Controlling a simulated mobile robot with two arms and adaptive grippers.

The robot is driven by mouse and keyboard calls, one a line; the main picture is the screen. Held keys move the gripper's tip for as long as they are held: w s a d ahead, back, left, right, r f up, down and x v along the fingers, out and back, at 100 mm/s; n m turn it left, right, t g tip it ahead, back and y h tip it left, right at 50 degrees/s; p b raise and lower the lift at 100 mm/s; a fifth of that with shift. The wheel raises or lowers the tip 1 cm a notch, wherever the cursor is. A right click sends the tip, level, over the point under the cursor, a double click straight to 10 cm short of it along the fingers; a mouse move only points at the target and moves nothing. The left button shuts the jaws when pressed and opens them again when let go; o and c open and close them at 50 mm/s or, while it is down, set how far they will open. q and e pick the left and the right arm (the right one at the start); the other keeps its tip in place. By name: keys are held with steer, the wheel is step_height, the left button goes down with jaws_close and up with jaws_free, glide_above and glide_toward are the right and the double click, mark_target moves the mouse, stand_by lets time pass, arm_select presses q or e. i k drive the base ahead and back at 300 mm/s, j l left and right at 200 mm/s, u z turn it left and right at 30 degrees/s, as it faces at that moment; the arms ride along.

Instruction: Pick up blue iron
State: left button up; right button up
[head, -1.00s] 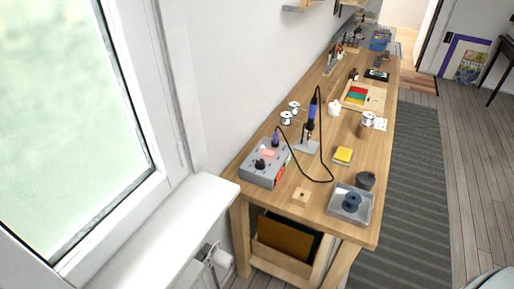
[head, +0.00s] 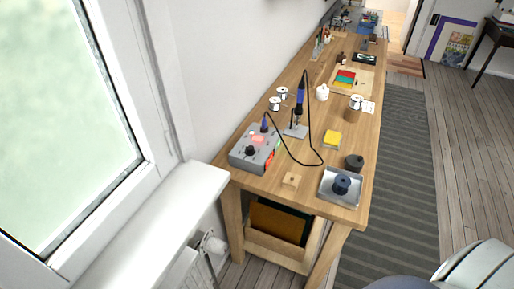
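A blue-handled soldering iron (head: 300,98) stands upright in its stand (head: 295,131) on the long wooden workbench (head: 310,180). A black cord loops from it around to the grey soldering station (head: 255,150) at the near left of the bench. A second short blue piece (head: 265,122) stands at the back of the station. Neither of my grippers is in view. A pale rounded part at the bottom right corner seems to be my own body.
A metal tray (head: 327,197) with a dark blue spool (head: 342,185), a dark cup (head: 354,162), a yellow sponge (head: 332,140) and a small wooden block (head: 291,179) lie near the bench's close end. A white windowsill (head: 150,225) is at left. Striped rug (head: 400,190) lies right.

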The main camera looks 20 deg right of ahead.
mark_target(301, 88)
steer(key=z, duration=1.5)
